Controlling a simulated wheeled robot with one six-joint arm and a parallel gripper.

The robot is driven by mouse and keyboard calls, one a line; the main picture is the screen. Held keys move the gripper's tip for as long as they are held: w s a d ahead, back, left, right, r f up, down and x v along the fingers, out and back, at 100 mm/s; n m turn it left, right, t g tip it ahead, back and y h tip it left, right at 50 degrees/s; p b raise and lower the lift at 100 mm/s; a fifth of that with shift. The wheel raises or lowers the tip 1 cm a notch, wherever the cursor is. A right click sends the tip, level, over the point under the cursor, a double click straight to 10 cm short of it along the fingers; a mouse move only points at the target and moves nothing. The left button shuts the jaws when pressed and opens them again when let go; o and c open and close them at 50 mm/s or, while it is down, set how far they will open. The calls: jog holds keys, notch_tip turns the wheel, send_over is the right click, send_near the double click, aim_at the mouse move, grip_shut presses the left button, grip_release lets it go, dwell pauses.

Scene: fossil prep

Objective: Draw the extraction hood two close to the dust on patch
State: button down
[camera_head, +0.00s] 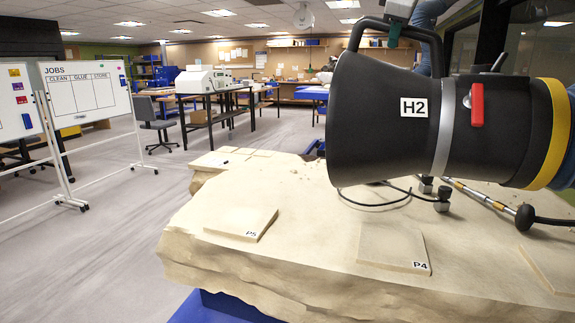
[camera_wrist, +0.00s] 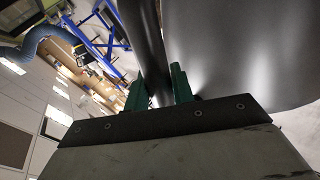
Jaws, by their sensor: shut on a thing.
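The extraction hood (camera_head: 380,120) labelled H2 is large and black, with a grey band, a red lever and a yellow ring. It hangs above the stone block, its wide mouth facing left. My gripper (camera_head: 396,22) is at its top handle (camera_head: 358,36). In the wrist view, the green fingers of my gripper (camera_wrist: 160,88) are shut around the black handle bar (camera_wrist: 150,45), with the hood body (camera_wrist: 240,50) at right. Raised patches P5 (camera_head: 241,223) and P4 (camera_head: 393,247) lie on the block. Crumbs lie near the hood's mouth; the hood hides part of the block behind it.
The pale stone block (camera_head: 310,225) fills the lower right on a blue support (camera_head: 225,308). A striped rod (camera_head: 480,196) and black cable (camera_head: 375,202) lie on it. A whiteboard (camera_head: 88,93) stands at left. The grey floor between is clear.

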send_over(336, 66)
jog(key=shift+s+a, duration=0.1)
dwell(0.5)
jog(key=shift+f, duration=3.15)
jog(key=c, duration=1.1)
grip_release()
jog(key=shift+r, duration=0.1)
jog(key=v, duration=0.8)
